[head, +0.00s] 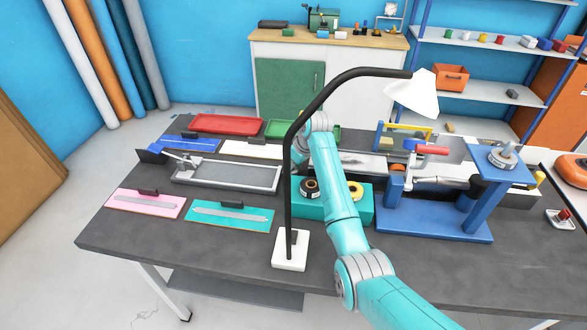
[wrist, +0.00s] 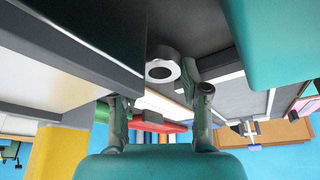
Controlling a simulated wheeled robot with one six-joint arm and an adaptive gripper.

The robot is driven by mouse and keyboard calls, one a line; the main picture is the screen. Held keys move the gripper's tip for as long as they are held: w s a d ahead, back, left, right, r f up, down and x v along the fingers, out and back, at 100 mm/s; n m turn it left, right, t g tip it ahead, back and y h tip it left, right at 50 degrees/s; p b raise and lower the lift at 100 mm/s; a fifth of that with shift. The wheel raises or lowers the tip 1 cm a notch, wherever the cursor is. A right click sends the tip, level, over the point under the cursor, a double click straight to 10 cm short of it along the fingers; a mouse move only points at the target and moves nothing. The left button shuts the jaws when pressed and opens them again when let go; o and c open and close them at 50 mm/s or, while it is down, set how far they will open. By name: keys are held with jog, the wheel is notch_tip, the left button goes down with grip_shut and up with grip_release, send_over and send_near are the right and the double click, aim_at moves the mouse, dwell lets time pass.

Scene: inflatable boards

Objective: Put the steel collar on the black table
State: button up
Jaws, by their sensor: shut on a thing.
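The steel collar (wrist: 163,69), a short ring with a bright face and dark outer side, is at the tips of my gripper (wrist: 160,86) in the wrist view. The gripper is shut on it; the far fingertip is partly hidden. The black table (head: 112,240) is the large dark-topped table across the head view. My arm reaches over it, and the lamp post and arm hide most of the gripper and the collar there. I cannot tell the collar's exact height above the table.
A lamp (head: 290,247) stands at the table's front. A teal block (head: 365,208) with rings is beside my arm. A blue stand (head: 430,218) is at right, a grey tray (head: 225,177) at left. Pink (head: 145,204) and teal (head: 230,215) boards lie front left, with bare tabletop before them.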

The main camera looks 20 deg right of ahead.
jog(key=shift+f, duration=0.3)
jog(key=o, duration=0.9)
jog(key=shift+f, duration=0.1)
jog(key=v, duration=1.2)
